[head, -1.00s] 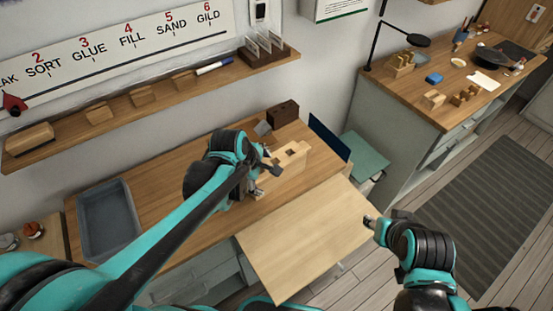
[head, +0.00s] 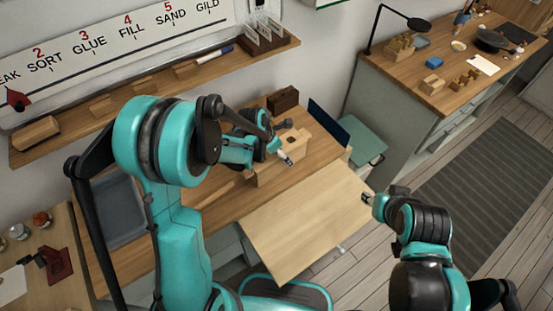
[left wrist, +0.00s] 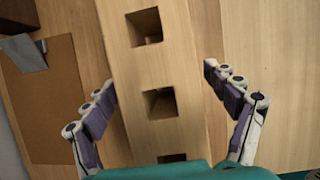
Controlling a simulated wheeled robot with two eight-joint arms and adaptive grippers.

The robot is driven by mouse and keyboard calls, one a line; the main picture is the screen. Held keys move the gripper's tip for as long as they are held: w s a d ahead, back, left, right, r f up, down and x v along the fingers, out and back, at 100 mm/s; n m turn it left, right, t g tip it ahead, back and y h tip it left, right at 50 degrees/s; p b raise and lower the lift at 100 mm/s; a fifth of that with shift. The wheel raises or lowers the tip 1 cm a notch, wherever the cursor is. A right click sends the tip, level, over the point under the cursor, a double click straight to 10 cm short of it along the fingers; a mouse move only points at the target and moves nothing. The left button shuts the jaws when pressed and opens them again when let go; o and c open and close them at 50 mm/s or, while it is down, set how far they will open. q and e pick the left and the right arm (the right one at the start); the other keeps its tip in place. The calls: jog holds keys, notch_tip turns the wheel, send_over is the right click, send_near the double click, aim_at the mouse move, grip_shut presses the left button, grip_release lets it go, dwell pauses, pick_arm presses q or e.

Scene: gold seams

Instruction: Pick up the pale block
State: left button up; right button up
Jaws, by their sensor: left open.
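The pale block (head: 321,143) is a long light-wood piece with square holes in its top, lying on the wooden bench in the head view. In the left wrist view the pale block (left wrist: 158,65) runs down the middle, with several dark square holes. My left gripper (left wrist: 159,76) is open, with one finger on each side of the block and a gap showing on both sides. In the head view my left gripper (head: 286,143) is over the block and hides part of it. My right gripper (head: 368,198) is off to the right, away from the block; its jaws are too small to read.
A light pull-out board (head: 305,225) is in front of the bench. A dark brown block (head: 283,99) and an upright dark blue panel (head: 328,121) stand close to the pale block. A grey tray (head: 122,212) is on the left, partly behind my arm.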

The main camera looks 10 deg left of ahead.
pick_arm(q)
jog(key=shift+w+d+f, duration=0.1)
jog(key=shift+w+f, duration=0.05)
jog(key=shift+f, duration=0.2)
jog(key=shift+r, duration=0.1)
jog(key=c, duration=1.9)
jog(key=shift+c, duration=0.2)
